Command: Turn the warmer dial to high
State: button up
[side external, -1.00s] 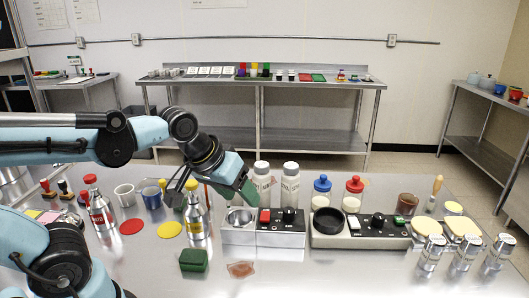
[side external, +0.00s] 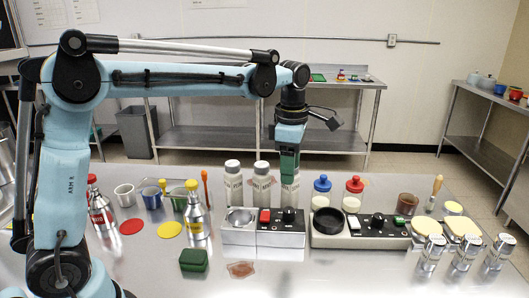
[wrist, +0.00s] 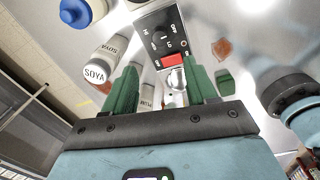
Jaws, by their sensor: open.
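Two grey units with black control panels stand on the steel counter; which is the warmer I cannot tell. The left unit has a metal bowl (side external: 239,219), a red switch (side external: 265,216) and a black dial (side external: 289,216). Its dial (wrist: 162,36) has white markings around it in the wrist view, too small to read surely. The right unit has a black ring (side external: 328,221), a black dial (side external: 378,220) and a green switch (side external: 399,221). My gripper (side external: 288,180), with green fingers, is open, empty and pointing down above the left unit's dial side. The fingers (wrist: 164,75) stand apart.
White bottles, one a soya bottle (wrist: 98,68), stand close behind the left unit. Blue-lidded (side external: 322,190) and red-lidded (side external: 354,190) jars stand to their right. A green box (side external: 194,260) and a brownish patch (side external: 241,269) lie in front. Metal shakers (side external: 467,251) stand front right.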

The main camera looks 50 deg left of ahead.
aim_at(289, 209)
jog(key=f, duration=1.2)
jog(key=shift+w+a, duration=0.15)
jog(key=shift+w, duration=0.1)
jog(key=c, duration=1.1)
jog(key=shift+o, duration=0.2)
